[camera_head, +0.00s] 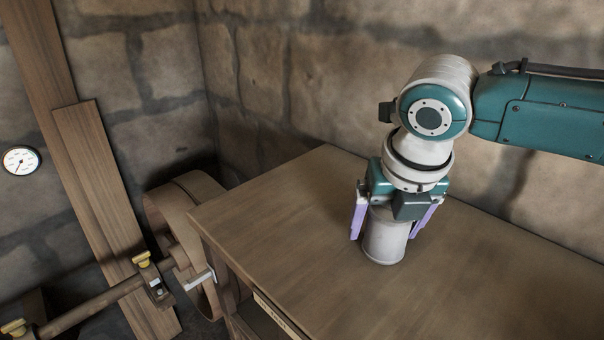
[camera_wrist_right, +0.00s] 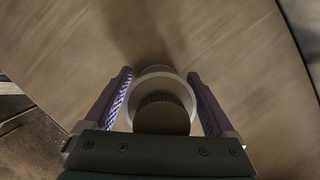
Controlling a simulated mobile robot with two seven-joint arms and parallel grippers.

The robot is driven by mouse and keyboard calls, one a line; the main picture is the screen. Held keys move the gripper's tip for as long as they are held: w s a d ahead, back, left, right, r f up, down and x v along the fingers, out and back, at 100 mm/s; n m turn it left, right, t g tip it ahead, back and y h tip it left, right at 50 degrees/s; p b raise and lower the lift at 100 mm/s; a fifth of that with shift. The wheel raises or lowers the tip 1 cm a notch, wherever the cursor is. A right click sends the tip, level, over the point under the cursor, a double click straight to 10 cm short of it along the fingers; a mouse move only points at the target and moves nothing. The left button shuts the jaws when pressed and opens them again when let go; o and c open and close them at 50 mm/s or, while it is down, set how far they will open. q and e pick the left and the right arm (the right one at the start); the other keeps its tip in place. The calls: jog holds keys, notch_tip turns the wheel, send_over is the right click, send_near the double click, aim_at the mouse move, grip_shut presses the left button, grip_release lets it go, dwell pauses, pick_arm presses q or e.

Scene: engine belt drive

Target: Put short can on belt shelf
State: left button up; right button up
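A pale grey-white can (camera_head: 385,240) stands upright on the wooden table top (camera_head: 290,240). My right gripper (camera_head: 390,222) points down over it, with its purple fingers on either side of the can. In the right wrist view the can's round rim (camera_wrist_right: 138,84) lies between the two fingers (camera_wrist_right: 160,85). The fingers look open, with a small gap to the can on at least one side. The gripper body hides the can's top in the head view. A small label (camera_head: 273,313) is on the table's front edge; its text is too small to read. My left gripper is not in view.
A brown belt loop (camera_head: 165,215) stands left of the table, beside a shaft (camera_head: 95,305) with yellow-topped fittings. Wooden planks (camera_head: 95,180) lean on the stone wall, near a round gauge (camera_head: 20,160). The table's left part is clear.

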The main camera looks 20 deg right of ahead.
jog(key=shift+o, duration=0.6)
jog(key=shift+r, duration=0.15)
